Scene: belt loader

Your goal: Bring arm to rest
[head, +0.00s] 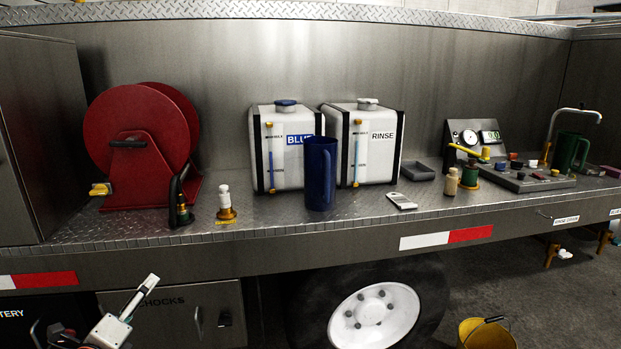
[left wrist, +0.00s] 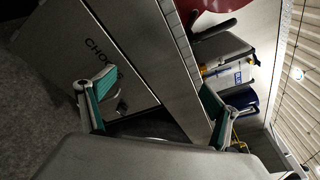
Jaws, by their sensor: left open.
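My left gripper (head: 95,308) is low at the left in the head view, in front of the vehicle's side below the deck, partly cut off by the bottom edge. In the left wrist view, its two fingers with green pads stand wide apart, with nothing between the tips (left wrist: 156,82). It is open and empty, apart from the deck items. My right gripper is not in view.
The metal deck (head: 290,228) holds a red hose reel (head: 135,140), two white tanks (head: 285,165), a blue jug (head: 320,175) and a control panel (head: 520,175). A wheel (head: 375,315) and yellow bucket (head: 487,335) are below.

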